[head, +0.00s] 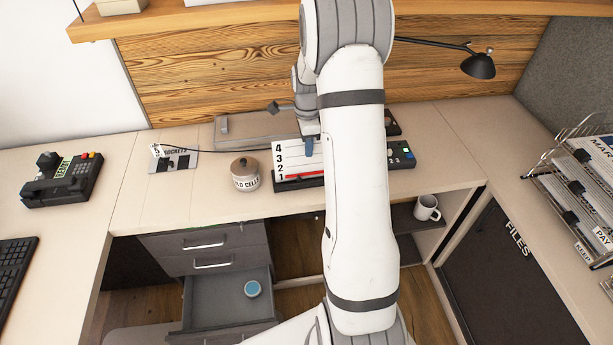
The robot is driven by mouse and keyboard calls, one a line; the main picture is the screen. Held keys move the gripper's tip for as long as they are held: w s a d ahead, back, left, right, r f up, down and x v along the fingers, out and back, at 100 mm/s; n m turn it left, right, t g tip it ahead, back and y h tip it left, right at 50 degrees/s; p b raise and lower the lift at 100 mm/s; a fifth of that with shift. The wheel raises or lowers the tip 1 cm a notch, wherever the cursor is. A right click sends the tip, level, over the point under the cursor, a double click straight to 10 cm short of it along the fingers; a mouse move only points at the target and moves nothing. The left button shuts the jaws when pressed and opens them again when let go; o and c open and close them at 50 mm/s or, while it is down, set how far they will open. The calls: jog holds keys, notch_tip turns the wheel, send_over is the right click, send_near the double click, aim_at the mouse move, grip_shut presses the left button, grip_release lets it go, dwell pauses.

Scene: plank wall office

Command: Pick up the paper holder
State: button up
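A holder with white tabs numbered 1 to 4 (290,161) stands on the desk in a dark base, with a red strip low on it; it may be the paper holder. My gripper (310,147) is at its top edge, partly hidden by my white arm. A blue-grey part of it hangs down in front of or against the upper edge; I cannot tell whether it touches or grips. The arm also covers the holder's right side. At the far right, a wire rack (541,178) holds labelled folders or papers.
A lidded jar (245,174) stands just left of the numbered holder. A device with buttons (402,155) is to its right, and a flat grey case (235,130) lies behind. A desk lamp (479,66) reaches over the back. A drawer (212,302) below stands open.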

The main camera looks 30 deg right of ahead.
jog(key=shift+f, duration=0.2)
dwell(0.6)
jog(key=shift+c, duration=0.4)
grip_shut()
dwell(1.0)
